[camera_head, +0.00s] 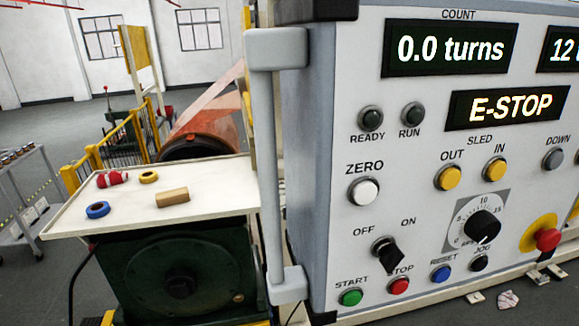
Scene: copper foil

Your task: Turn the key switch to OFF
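The key switch (386,254) is a black knob on a round metal collar, low on the left part of the grey control panel (330,130). The label OFF is at its upper left and ON at its upper right. My gripper is not in view.
Near the switch are the green START button (350,297), the red STOP button (398,286), the white ZERO button (364,191) and a black dial (482,226). A vertical handle (268,160) stands at the panel's left edge. A white tray table (215,205) is left. The display (508,106) reads E-STOP.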

